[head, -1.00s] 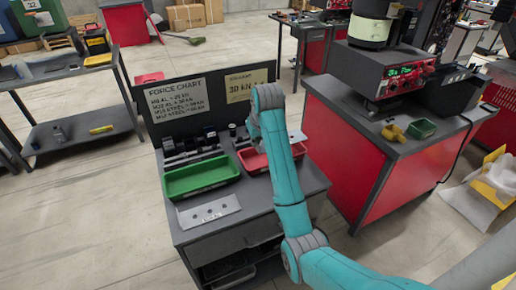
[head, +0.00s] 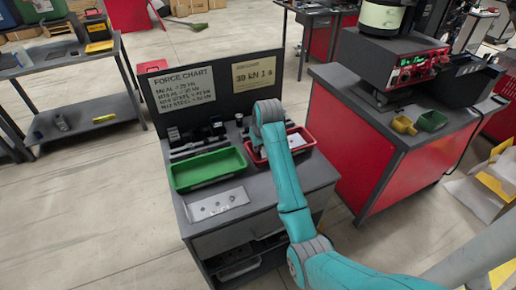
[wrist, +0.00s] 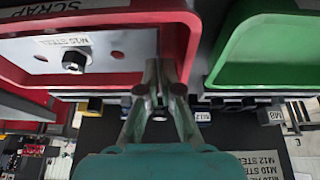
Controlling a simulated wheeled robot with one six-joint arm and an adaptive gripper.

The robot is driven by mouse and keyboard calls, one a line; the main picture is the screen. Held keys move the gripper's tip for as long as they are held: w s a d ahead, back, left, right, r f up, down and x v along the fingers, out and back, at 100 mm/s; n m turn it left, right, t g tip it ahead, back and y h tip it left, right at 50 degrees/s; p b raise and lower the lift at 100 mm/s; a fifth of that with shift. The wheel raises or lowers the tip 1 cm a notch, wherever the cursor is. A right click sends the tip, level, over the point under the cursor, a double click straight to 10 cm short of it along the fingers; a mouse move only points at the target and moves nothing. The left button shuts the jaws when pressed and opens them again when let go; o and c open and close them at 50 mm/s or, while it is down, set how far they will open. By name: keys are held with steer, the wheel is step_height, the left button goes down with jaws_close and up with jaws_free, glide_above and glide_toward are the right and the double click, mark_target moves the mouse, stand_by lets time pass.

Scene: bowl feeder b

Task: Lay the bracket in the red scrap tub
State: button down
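The bracket (wrist: 110,45) is a pale metal plate with holes, a dark nut and an M10 STEEL label. In the wrist view it lies within the walls of the red scrap tub (wrist: 175,18); in the head view its pale end (head: 296,141) shows inside the red tub (head: 310,137), right of my wrist. My gripper (wrist: 160,70) has its fingers close together at the bracket's right end in the wrist view, and looks shut on it. The arm hides the fingers in the head view. Whether the bracket touches the tub floor is unclear.
A green tub (head: 243,162) stands beside the red one. A plate with holes (head: 217,204) lies at the bench front. The force chart board (head: 184,87) rises behind, with dark parts between. A red cabinet (head: 350,150) stands to the right.

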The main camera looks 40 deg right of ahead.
steer(key=shift+f, duration=0.4)
steer(key=shift+f, duration=0.65)
steer(key=c, duration=1.6)
jaws_free()
steer(key=shift+r, duration=0.1)
